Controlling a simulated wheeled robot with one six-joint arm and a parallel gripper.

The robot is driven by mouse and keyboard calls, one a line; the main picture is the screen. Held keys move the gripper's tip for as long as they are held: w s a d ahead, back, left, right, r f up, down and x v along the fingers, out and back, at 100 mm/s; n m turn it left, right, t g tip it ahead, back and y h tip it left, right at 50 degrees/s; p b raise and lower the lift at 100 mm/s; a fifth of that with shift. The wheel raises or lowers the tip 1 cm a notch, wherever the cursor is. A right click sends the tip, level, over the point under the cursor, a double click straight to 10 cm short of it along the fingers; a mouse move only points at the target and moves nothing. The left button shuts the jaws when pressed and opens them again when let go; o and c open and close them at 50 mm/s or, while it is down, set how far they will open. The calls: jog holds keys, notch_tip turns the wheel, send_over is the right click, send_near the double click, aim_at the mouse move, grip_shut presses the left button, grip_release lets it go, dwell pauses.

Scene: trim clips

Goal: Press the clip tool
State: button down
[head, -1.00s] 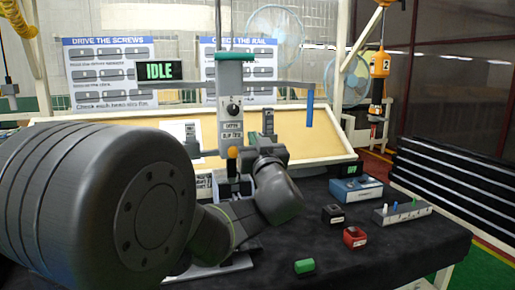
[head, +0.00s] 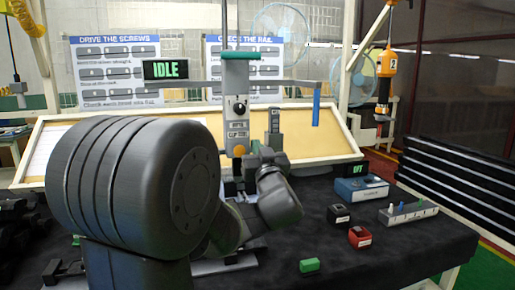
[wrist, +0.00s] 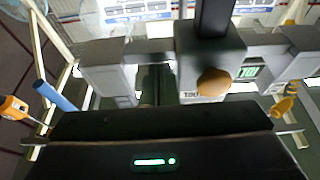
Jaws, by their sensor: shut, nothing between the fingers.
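The clip tool (head: 237,110) is a grey upright unit with a teal top, a black knob and a label, hanging above the far middle of the bench. Its round orange button (head: 239,150) shows low on its front, and in the wrist view the button (wrist: 214,82) is right of centre. The attached display (head: 165,69) reads IDLE in green. My gripper (wrist: 157,84) is shut and empty, its dark fingers left of the button in the wrist view. In the head view my arm hides most of it, close to the tool's lower end. I cannot tell whether it touches the tool.
A green block (head: 309,265), a red block (head: 359,238) and a black block (head: 338,214) lie on the right of the dark bench. A blue box (head: 361,189) and a grey pegged rack (head: 408,214) stand behind them. My arm covers the front left.

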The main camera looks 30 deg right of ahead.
notch_tip(320, 180, down, 21)
jog(key=b, duration=1.8)
jog(key=shift+f, duration=0.15)
